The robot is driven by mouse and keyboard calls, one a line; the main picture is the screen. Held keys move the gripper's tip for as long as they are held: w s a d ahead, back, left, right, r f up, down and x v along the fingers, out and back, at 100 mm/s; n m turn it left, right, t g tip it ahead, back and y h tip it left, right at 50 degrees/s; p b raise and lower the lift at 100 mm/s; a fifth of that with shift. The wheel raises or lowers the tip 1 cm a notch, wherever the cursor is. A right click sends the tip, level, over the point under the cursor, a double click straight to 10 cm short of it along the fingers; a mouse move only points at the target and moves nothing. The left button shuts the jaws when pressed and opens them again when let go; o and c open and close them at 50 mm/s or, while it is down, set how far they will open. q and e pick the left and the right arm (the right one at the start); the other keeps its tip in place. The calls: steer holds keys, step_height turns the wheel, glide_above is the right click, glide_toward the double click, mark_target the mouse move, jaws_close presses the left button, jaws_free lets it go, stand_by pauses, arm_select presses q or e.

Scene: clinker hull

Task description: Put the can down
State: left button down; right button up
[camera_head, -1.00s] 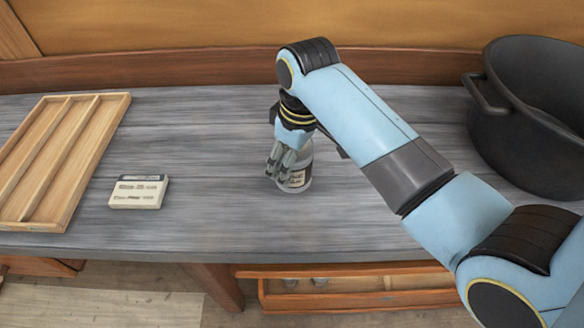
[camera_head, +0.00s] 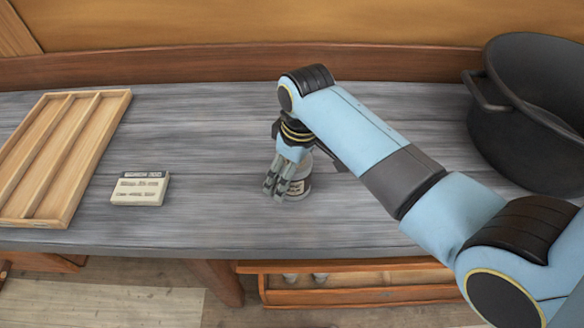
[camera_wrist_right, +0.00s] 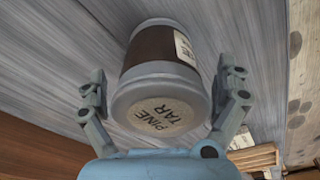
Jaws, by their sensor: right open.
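The can (camera_head: 301,184) is grey with a dark brown band and a pale label, and it stands upright on the grey plank bench (camera_head: 215,215). In the right wrist view the can (camera_wrist_right: 160,55) shows its lid, marked "PINE TAR", towards me. My right gripper (camera_head: 276,190) is at the can, its fingers hiding the left part of it in the head view. In the right wrist view the right gripper (camera_wrist_right: 163,72) is open, with a finger on each side of the can and gaps between. My left gripper is not in view.
A wooden divided tray (camera_head: 115,108) lies at the left. A small cream labelled box (camera_head: 140,190) lies right of it. A large black pot (camera_head: 520,130) stands at the back right. An open drawer (camera_head: 350,293) sits below the bench's front edge.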

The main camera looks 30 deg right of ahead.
steer(key=shift+r, duration=0.1)
steer(key=r, duration=0.4)
steer(key=s+r+b, duration=0.1)
steer(key=r, duration=0.7)
steer(key=shift+s+d, duration=0.15)
steer(key=shift+d, duration=0.15)
steer(key=shift+s+f, duration=0.1)
